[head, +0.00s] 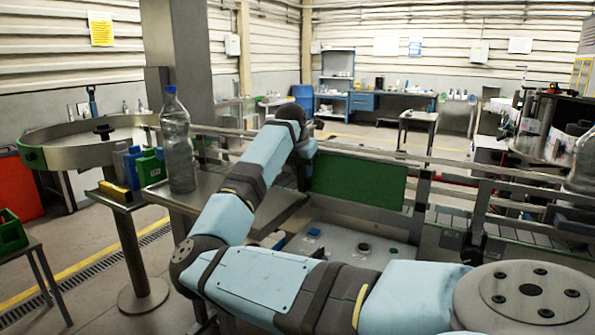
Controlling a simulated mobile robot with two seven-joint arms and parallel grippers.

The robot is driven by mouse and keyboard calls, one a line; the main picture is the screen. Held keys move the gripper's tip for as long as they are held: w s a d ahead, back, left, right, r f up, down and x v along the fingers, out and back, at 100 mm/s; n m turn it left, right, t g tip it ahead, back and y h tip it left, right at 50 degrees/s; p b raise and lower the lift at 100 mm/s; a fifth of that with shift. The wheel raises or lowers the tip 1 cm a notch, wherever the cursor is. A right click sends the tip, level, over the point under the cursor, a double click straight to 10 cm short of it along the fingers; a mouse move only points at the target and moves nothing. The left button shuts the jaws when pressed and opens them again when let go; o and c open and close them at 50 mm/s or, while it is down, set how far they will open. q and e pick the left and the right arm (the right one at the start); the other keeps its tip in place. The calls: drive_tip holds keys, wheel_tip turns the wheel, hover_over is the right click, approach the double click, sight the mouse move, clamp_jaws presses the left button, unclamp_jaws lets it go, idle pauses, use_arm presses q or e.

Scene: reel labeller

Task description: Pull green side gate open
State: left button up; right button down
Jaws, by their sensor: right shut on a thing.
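The green side gate (357,180) is a flat dark-green panel at the middle of the conveyor frame, just right of my right arm's wrist. It stands upright below the rail. My right gripper (306,176) is at the left edge of the gate and is shut on it. Its fingertips are mostly hidden behind my own wrist, so the exact grip point cannot be seen. My left gripper is not in view.
A clear bottle with a blue cap (175,140) stands on the metal table left of my arm. Small blue and green containers (150,167) are beside it. A round turntable (80,145) is at left. A conveyor (520,225) runs right. Open floor lies behind.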

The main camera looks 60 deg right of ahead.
drive_tip(key=c, duration=1)
unclamp_jaws()
drive_tip(key=shift+o, duration=0.2)
drive_tip(key=v, duration=1.4)
drive_tip(key=shift+b, duration=0.3)
drive_tip(key=shift+f, duration=0.1)
